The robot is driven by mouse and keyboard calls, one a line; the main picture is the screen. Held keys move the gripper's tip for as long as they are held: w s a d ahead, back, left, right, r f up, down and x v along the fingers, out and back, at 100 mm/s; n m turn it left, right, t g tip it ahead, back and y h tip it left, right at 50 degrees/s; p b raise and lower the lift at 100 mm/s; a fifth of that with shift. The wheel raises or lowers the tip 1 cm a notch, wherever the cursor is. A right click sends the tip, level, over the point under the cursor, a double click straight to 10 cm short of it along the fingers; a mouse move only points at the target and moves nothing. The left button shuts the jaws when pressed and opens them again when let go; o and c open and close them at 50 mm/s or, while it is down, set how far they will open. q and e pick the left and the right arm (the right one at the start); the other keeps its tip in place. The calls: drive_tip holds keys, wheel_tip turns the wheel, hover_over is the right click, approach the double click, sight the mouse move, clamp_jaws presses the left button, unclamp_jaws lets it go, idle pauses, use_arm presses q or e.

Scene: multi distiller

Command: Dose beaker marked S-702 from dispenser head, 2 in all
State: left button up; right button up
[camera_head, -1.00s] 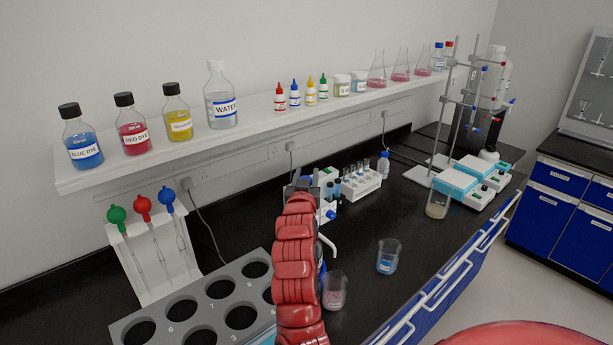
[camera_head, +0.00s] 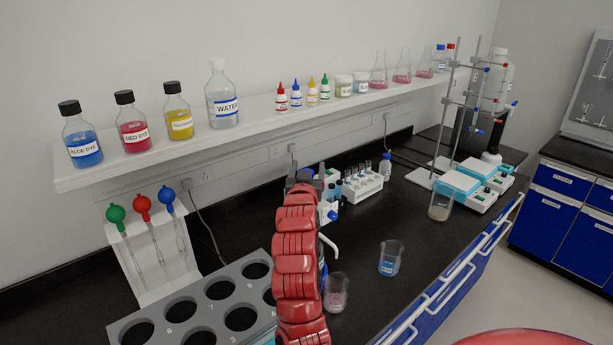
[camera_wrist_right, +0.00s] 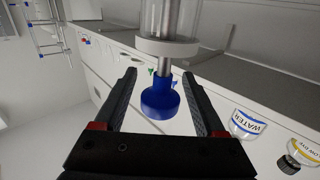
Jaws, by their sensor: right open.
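My right gripper (camera_head: 305,178) is at the dispenser, mostly hidden behind my red arm in the head view. In the right wrist view the open gripper (camera_wrist_right: 159,75) has its fingers on both sides of a blue knob (camera_wrist_right: 160,98) on a steel rod, with gaps visible. The dispenser's white spout (camera_head: 329,245) shows just right of my arm. A beaker with a little pinkish content (camera_head: 336,293) stands below and near the spout. The S-702 marking is not readable on either. My left gripper is not in view.
A grey numbered rack (camera_head: 200,305) stands at front left, with a pipette stand (camera_head: 150,255) behind it. A vial rack (camera_head: 362,187), a third beaker (camera_head: 439,207) and hotplates (camera_head: 460,187) stand farther back. A bottle shelf (camera_head: 235,133) runs above. Bench around the blue-labelled beaker is clear.

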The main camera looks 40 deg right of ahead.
drive_tip(key=p+v, duration=0.9)
drive_tip(key=v, duration=0.8)
drive_tip(key=shift+s+a, duration=0.1)
drive_tip(key=shift+a, duration=0.05)
